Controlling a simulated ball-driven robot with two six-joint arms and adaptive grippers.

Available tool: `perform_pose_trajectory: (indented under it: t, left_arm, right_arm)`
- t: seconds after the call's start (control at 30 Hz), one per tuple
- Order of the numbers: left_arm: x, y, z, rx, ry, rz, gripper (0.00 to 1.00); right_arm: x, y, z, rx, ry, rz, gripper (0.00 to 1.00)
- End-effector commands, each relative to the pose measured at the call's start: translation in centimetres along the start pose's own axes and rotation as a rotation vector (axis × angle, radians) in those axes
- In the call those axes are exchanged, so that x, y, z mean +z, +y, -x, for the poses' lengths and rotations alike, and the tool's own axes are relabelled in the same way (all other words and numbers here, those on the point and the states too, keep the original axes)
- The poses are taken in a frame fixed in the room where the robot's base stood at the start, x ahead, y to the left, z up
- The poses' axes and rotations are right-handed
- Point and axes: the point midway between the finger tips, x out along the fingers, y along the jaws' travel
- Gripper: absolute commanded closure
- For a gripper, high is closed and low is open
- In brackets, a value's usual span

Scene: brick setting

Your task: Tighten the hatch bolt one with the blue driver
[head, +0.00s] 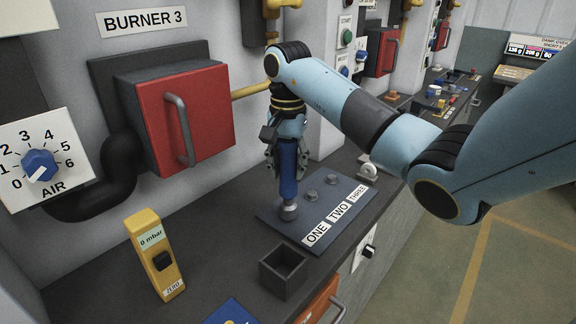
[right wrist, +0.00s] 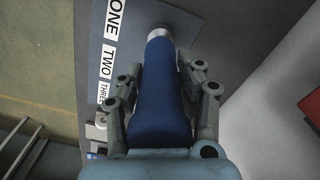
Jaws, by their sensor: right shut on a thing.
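The blue driver (head: 288,172) stands upright in my right gripper (head: 287,150), which is shut on it. Its grey tip end sits over the bolt spot nearest the ONE label on the dark hatch plate (head: 262,208). In the right wrist view the driver (right wrist: 160,95) lies between the fingers of the gripper (right wrist: 160,90), its metal end at the plate (right wrist: 185,12). Bolt one is hidden under the driver's end. Two other grey bolts (head: 310,195) stand behind it, by TWO and THREE. I cannot tell whether the driver's tip is seated. My left gripper is not in view.
A small open dark box (head: 283,288) stands in front of the plate. A yellow meter reading 0 mbar (head: 155,256) stands at the left. The red burner door (head: 185,115) with its handle juts out from the wall behind. A blue item (head: 231,313) lies at the front edge.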

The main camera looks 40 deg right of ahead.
Motion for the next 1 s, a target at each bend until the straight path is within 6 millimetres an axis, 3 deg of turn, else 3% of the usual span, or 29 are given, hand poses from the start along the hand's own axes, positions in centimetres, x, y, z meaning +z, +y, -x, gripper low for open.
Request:
perform_pose_trajectory:
  t: [1.0]
  left_arm:
    - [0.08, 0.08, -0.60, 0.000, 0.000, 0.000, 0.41]
  right_arm:
    - [-0.02, 0.00, -0.49, 0.000, 0.000, 0.000, 1.00]
